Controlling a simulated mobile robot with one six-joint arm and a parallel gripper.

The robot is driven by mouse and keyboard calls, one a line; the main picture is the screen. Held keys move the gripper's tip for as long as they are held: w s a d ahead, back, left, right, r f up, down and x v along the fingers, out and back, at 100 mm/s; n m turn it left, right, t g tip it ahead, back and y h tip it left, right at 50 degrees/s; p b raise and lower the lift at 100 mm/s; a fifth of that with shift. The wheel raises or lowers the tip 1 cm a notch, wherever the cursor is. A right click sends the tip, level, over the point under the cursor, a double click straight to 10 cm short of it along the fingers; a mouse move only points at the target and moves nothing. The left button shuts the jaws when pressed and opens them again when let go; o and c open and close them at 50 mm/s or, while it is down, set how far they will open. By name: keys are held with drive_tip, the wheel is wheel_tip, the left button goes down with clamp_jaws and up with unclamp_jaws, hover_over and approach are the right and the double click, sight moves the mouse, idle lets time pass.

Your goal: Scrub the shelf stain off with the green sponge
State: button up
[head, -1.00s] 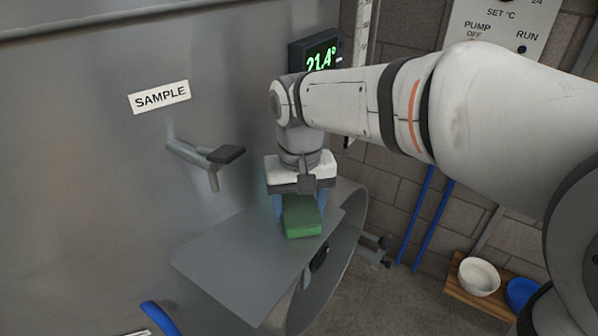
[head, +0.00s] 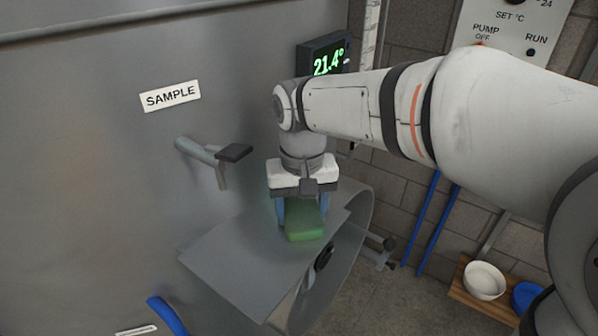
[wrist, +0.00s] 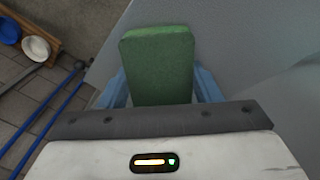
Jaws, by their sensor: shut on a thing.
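My gripper (head: 303,212) is shut on the green sponge (head: 304,224), with a blue finger on each side of it. The sponge also shows in the wrist view (wrist: 160,62), between the blue fingers. It is over the grey metal shelf (head: 232,270) that juts from the tank wall. I cannot tell whether the sponge touches the shelf. I make out no stain on the visible part of the shelf; the sponge and gripper hide some of it.
A sample tap (head: 208,152) sticks out from the tank wall, left of my gripper. A display reading 21.4° (head: 325,62) is behind my arm. A round hatch (head: 340,260) is beside the shelf. A white bowl (head: 484,281) and a blue bowl (head: 527,296) are at lower right.

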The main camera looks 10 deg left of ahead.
sight(303, 208)
wheel_tip(303, 208, up, 3)
drive_tip(key=shift+f+p, duration=0.2)
drive_tip(key=shift+p, duration=0.15)
drive_tip(key=shift+w+r, duration=0.2)
drive_tip(key=shift+w, duration=0.05)
drive_tip(key=shift+s+r+p, duration=0.2)
drive_tip(key=shift+r+p, duration=0.95)
drive_tip(key=shift+r, duration=0.05)
wheel_tip(303, 208, up, 2)
drive_tip(key=shift+w+r+p, duration=0.1)
drive_tip(key=shift+p, duration=0.8)
drive_tip(key=shift+r, duration=0.25)
